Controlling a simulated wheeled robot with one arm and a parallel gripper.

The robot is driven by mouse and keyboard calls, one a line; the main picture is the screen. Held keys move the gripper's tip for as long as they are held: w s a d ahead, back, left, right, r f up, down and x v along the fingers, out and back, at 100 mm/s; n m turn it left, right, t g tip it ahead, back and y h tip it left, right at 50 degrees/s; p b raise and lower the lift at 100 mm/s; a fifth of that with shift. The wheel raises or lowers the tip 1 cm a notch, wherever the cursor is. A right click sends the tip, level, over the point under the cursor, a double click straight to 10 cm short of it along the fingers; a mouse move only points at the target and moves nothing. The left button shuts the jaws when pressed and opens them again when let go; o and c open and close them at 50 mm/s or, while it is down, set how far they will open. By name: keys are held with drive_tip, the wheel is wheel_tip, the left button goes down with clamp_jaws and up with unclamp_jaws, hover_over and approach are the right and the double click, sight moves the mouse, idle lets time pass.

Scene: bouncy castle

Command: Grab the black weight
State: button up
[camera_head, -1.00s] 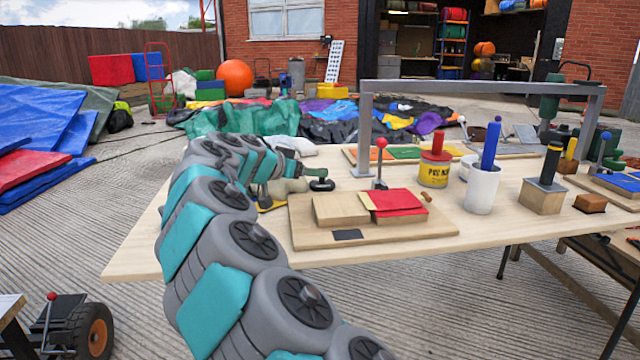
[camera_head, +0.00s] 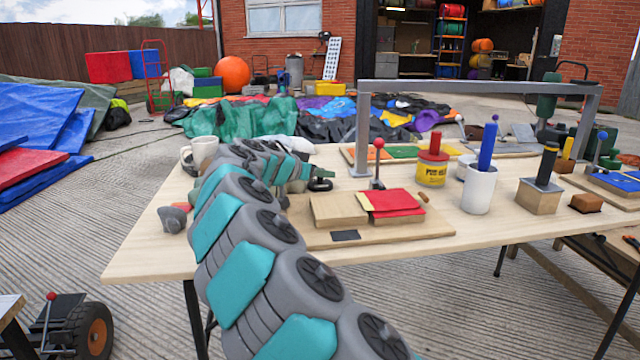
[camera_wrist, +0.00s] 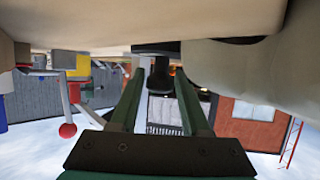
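The black weight (camera_head: 320,184) stands on the table behind the wooden boards, a dark round base with a narrower upper part. In the head view the end of my arm reaches it, with my gripper (camera_head: 314,172) right at its upper part. In the upside-down wrist view, my gripper (camera_wrist: 157,78) has two green fingers spread apart. The black weight (camera_wrist: 159,75) shows between their tips, its base against the tabletop. I cannot tell whether either finger touches it.
The wooden board (camera_head: 420,232) with blocks and a red pad lies just in front. A red-knobbed lever (camera_head: 378,160) and grey metal frame (camera_head: 364,130) stand to the right. Pale shapes crowd the wrist view.

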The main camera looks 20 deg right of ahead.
clamp_jaws()
idle(0.7)
